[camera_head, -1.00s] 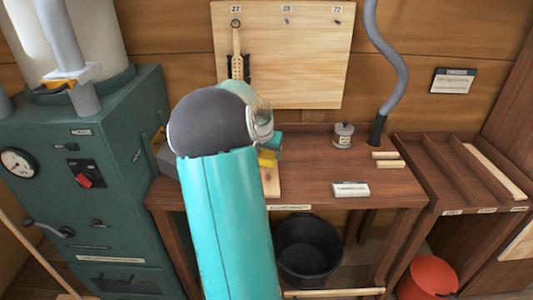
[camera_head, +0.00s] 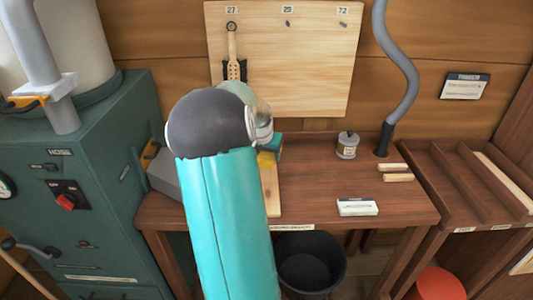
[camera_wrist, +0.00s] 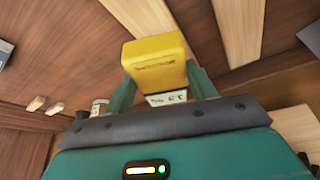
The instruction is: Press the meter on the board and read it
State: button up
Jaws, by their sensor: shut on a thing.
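A yellow block-shaped meter (camera_wrist: 155,62) is gripped between the two green fingers of my gripper (camera_wrist: 161,88). A white patch with dark characters shows at its near end, too small and turned to read surely. In the head view the yellow meter (camera_head: 266,159) shows partly behind my arm, beside the teal gripper (camera_head: 277,146). A pale wooden board (camera_head: 270,192) lies on the bench just under it, partly hidden by my arm. In the wrist view a pale board (camera_wrist: 140,15) runs behind the meter. I cannot tell whether the meter touches it.
The brown bench (camera_head: 310,180) carries a jar (camera_head: 347,147), a white labelled block (camera_head: 357,207) and small wood strips (camera_head: 396,172). A grey hose (camera_head: 405,80) rises at the back right. A green machine (camera_head: 80,160) stands left. A black bucket (camera_head: 310,262) is below.

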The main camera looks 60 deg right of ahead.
jog(key=shift+w+a+f, duration=0.2)
jog(key=shift+f, duration=0.05)
jog(key=shift+s+a+f, duration=0.1)
jog(key=shift+a+f, duration=0.1)
jog(key=shift+d+f, duration=0.1)
jog(key=shift+f, duration=2.4)
jog(key=shift+f, duration=0.55)
jog(key=shift+r, duration=0.1)
jog(key=shift+r, duration=4.05)
